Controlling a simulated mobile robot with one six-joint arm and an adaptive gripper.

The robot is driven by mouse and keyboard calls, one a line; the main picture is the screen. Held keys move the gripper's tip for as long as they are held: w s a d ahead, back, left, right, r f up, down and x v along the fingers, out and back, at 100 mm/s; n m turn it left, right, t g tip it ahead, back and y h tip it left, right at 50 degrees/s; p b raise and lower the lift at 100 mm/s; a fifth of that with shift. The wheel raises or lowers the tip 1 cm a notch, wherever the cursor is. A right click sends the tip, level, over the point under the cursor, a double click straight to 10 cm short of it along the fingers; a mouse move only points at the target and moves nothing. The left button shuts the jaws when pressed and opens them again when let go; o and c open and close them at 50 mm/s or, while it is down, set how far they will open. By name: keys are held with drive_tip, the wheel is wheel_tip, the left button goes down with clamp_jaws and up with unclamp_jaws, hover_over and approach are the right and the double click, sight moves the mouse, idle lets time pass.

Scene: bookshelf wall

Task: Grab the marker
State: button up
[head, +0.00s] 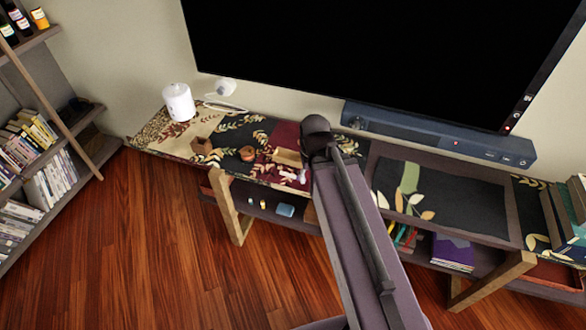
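I cannot make out a marker for certain in the head view. A small pale object (299,176) lies on the patterned console top, just left of my arm, but it is too small to identify. Small white and yellow items (256,202) stand on the console's lower shelf, also too small to name. My arm rises from the bottom to a dark joint over the middle of the console and covers part of its top. My gripper does not show.
A soundbar (440,135) and large screen (380,55) stand behind. A bookshelf (85,155) is left. Wooden floor (130,245) is clear.

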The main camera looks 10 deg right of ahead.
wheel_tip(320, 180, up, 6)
drive_tip(key=p, duration=0.4)
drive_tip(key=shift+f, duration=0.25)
